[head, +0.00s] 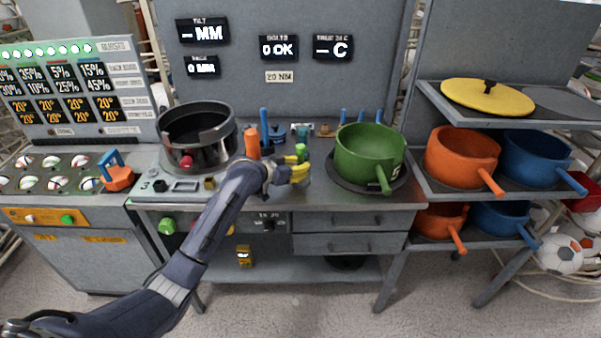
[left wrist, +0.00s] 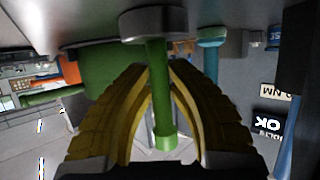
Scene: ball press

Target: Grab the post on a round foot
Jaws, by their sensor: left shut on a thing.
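The green post (head: 300,150) stands at the back middle of the grey workbench, its top showing above my fingers in the head view. In the left wrist view the green post (left wrist: 160,95) runs down from a round grey foot (left wrist: 153,22); that picture is upside down. My left gripper (head: 299,172) has yellow fingers. They are shut on the post, one on each side of it, as the left wrist view (left wrist: 155,100) shows. The foot is hidden behind the fingers in the head view. My right gripper is not in view.
A green pot (head: 368,152) stands close on the right, its handle toward the front. An orange cylinder (head: 252,143) and a blue post (head: 264,128) stand left of the gripper. A teal piece (left wrist: 211,55) stands near the green post. A dark open pot (head: 198,150) is further left.

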